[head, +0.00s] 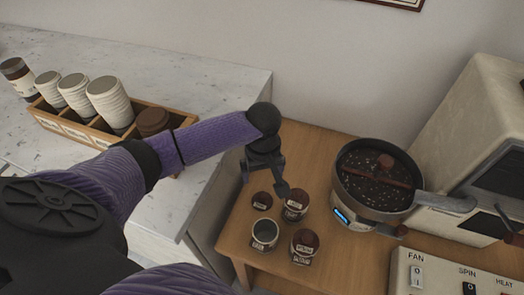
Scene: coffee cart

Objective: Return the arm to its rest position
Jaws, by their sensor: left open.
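My left arm, purple with black joints, reaches from the lower left over the gap between the marble counter and the wooden table. Its gripper (271,181) is open and empty, pointing down above the small cups at the left side of the wooden table (300,152). One fingertip overlaps the labelled dark cup (295,205) in the picture; I cannot tell whether they touch. My right gripper is not in view.
Small labelled cups stand close below the gripper, among them an open light one (264,235) and a dark one (305,243). The marble counter (200,72) holds a wooden cup organizer (92,135). A beige machine (470,120) stands far right.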

